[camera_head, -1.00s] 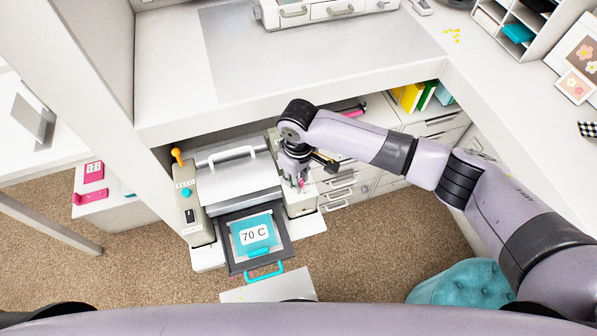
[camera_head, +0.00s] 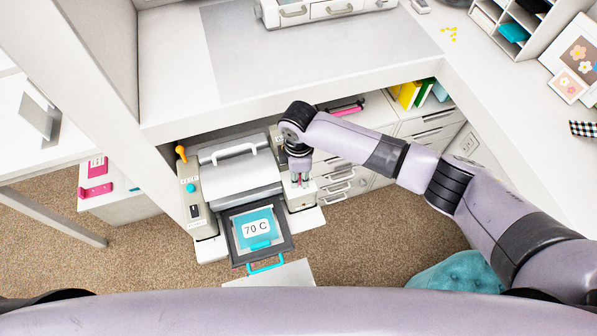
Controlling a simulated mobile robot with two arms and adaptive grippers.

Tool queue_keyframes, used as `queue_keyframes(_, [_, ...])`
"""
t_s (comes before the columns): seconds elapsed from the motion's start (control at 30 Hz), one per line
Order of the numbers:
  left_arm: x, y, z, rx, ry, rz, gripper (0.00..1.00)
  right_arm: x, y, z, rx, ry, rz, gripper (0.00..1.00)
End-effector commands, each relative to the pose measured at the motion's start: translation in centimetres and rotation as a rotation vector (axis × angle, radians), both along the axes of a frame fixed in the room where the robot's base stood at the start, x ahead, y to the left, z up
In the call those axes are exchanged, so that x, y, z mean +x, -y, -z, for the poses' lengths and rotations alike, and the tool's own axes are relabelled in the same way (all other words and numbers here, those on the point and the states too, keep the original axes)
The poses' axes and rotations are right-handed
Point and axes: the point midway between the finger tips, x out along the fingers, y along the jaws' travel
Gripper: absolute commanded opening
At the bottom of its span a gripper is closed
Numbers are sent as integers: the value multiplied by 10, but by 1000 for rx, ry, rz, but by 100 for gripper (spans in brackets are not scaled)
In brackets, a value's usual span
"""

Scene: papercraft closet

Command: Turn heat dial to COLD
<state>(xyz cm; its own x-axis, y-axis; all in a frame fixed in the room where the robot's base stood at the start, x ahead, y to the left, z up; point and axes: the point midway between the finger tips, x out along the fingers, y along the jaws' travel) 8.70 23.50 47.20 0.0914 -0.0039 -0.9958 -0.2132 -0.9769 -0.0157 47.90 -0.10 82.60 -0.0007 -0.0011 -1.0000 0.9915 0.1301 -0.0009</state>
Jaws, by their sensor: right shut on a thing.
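The grey and white press machine (camera_head: 235,178) stands in the low bay under the counter. A pull-out tray at its front carries a teal and white "70 C" card (camera_head: 257,229). My right gripper (camera_head: 300,182) points down at the machine's right-hand panel (camera_head: 302,202). It is shut on the heat dial there, which is mostly hidden by the fingers, so I cannot read its setting. My left gripper is not in view.
The machine's left panel has an orange lever (camera_head: 180,152), a teal button (camera_head: 190,187) and a black switch (camera_head: 194,211). The counter edge (camera_head: 260,110) runs above it. Drawers (camera_head: 345,180) stand to the right. A teal stool (camera_head: 461,275) is on the carpet.

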Motion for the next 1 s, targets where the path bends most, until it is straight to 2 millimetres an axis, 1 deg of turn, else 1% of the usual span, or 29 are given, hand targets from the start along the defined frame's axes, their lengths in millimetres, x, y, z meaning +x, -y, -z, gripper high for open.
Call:
queue_keyframes(0.2, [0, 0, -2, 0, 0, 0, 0, 1, -1, -1, 2, 2, -118, 0])
queue_keyframes(0.4, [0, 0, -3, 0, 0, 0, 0, 1, -1, -1, 2, 2, -178, 0])
queue_keyframes(0.93, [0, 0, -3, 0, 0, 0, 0, 1, -1, -1, 2, 2, -200, 0])
queue_keyframes(0.97, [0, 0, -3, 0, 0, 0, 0, 1, -1, -1, 2, 2, -200, 23])
queue_keyframes(1.0, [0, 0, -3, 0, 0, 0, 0, 1, -1, -1, 2, 2, -200, 25])
